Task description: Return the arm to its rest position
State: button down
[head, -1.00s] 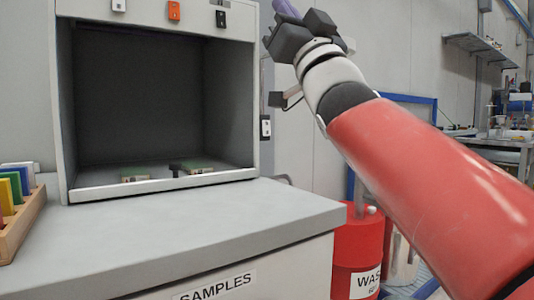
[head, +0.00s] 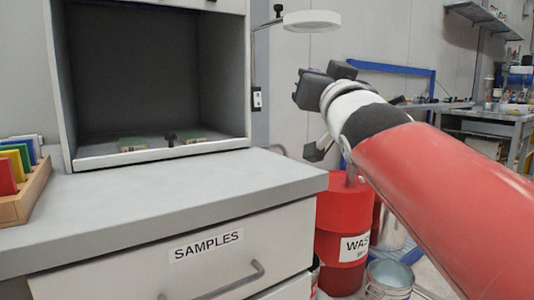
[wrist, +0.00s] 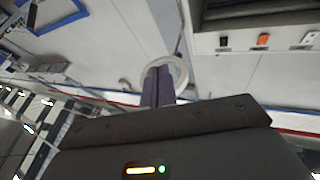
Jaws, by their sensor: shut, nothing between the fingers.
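My arm reaches up from the lower right of the head view, red then white, to my gripper (head: 318,90), which is held in the air right of the booth. Its fingertips are hidden in the head view. In the wrist view my gripper's two dark purple fingers (wrist: 160,85) lie together, with nothing between them. They touch nothing that I can see.
A white ring lamp (head: 312,20) stands behind my gripper. Left are the open booth (head: 158,152), the grey counter (head: 170,190) and a wooden rack (head: 35,195). A red waste drum (head: 343,215) and metal bucket (head: 388,278) stand below my arm.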

jog(key=s+d+f+m+g+h+p, duration=0.1)
jog(key=s+d+f+g+h, duration=0.2)
jog(key=f, duration=0.8)
jog(key=s+d+f+g+h+p, duration=0.1)
jog(key=s+d+f+g, duration=0.3)
jog(key=f, duration=0.7)
jog(key=s+f+g, duration=0.4)
jog(key=s+f, duration=0.3)
jog(key=f, duration=0.2)
jog(key=s+f+n+g+p, duration=0.1)
jog(key=s+f+g, duration=0.4)
jog(key=f, duration=0.5)
jog(key=s, duration=0.2)
jog(key=shift+s+y, duration=0.3)
jog(key=shift+s, duration=0.1)
jog(key=shift+a, duration=0.1)
